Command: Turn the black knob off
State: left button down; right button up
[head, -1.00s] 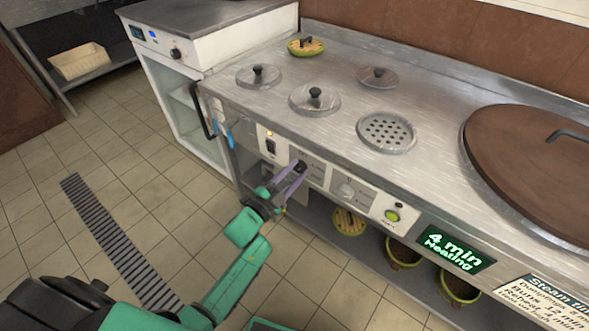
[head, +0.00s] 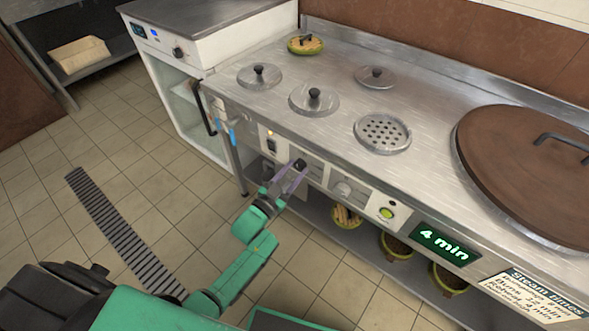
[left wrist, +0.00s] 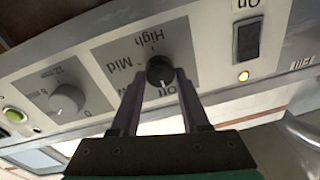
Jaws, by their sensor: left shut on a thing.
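The black knob (head: 299,164) is on the front panel of the steel counter, left of a white knob. In the left wrist view the black knob (left wrist: 160,71) sits on a grey plate marked High, Mid and Off, and the picture is upside down. My left gripper (head: 293,177) reaches up to the panel, its two purple fingers on either side of the black knob. In the left wrist view my left gripper (left wrist: 158,86) is shut on the knob. The knob's pointer is hard to read. My right gripper is not in view.
A white knob (left wrist: 68,100) and a lit green button (left wrist: 14,115) are beside it on the panel. A black switch (left wrist: 247,38) with a lit amber lamp (left wrist: 244,76) is on the other side. Pots (head: 396,247) stand on the shelf below. A large brown lid (head: 520,170) covers the right end.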

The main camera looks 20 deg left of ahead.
pick_arm(q)
jog(key=shift+f, duration=0.15)
dwell(0.3)
jog(key=shift+c, duration=2)
grip_release()
jog(key=r+p+v, duration=0.1)
jog(key=v, duration=1.3)
jog(key=shift+s+f, duration=0.3)
jog(key=shift+f, duration=0.15)
jog(key=shift+a, duration=0.1)
